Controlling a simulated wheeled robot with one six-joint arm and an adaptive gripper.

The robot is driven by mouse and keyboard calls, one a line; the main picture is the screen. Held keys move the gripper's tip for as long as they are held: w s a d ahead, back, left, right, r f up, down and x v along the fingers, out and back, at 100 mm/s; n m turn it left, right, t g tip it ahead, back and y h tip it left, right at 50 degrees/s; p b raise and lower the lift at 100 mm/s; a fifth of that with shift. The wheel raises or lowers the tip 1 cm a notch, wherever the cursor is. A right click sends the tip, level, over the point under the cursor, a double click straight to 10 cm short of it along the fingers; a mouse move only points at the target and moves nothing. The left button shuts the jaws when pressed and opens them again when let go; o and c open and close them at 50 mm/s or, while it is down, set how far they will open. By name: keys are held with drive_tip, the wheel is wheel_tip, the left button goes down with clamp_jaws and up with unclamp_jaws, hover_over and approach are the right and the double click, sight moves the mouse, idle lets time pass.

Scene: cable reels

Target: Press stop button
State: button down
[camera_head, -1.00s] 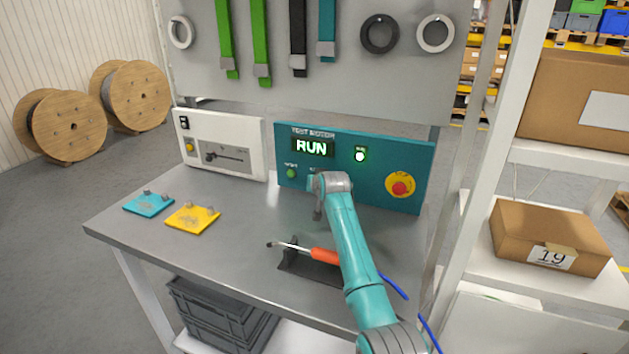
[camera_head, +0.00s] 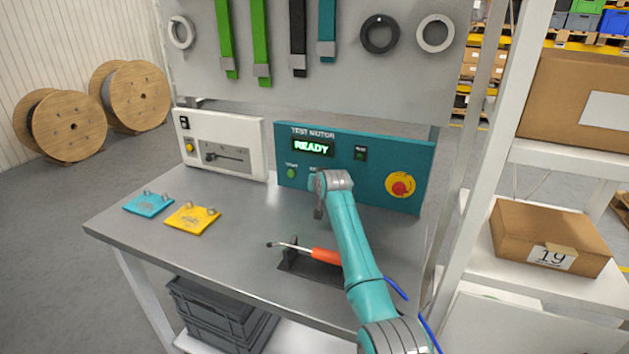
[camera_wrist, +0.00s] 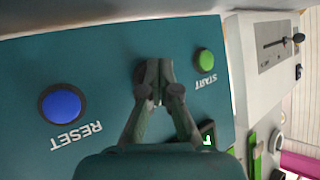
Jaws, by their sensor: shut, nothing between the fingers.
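The teal test motor panel (camera_head: 354,140) stands at the back of the bench, with its display (camera_head: 314,147) reading READY. In the wrist view my gripper (camera_wrist: 153,70) is shut and empty, its tips at the panel face between the green START button (camera_wrist: 204,61) and the blue RESET button (camera_wrist: 62,103). A dark round edge shows beside the fingertips; the stop button itself is hidden behind them, and no STOP label shows. The START button also shows in the head view (camera_head: 291,173). The indicator lamp (camera_head: 360,154) on the panel is dark.
A red mushroom knob on a yellow disc (camera_head: 400,184) is at the panel's right. A white control box (camera_head: 222,143) stands left. An orange-handled screwdriver (camera_head: 325,256) lies on a black stand under my arm. Teal (camera_head: 148,204) and yellow (camera_head: 192,219) plates lie on the bench's left.

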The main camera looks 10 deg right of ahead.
idle(0.3)
drive_tip(key=shift+s+a, duration=0.45)
drive_tip(key=shift+s, duration=0.2)
drive_tip(key=shift+s+a, duration=0.75)
drive_tip(key=shift+s, duration=0.3)
drive_tip(key=shift+s+a, duration=0.75)
drive_tip(key=shift+s, duration=0.25)
drive_tip(key=shift+r, duration=0.1)
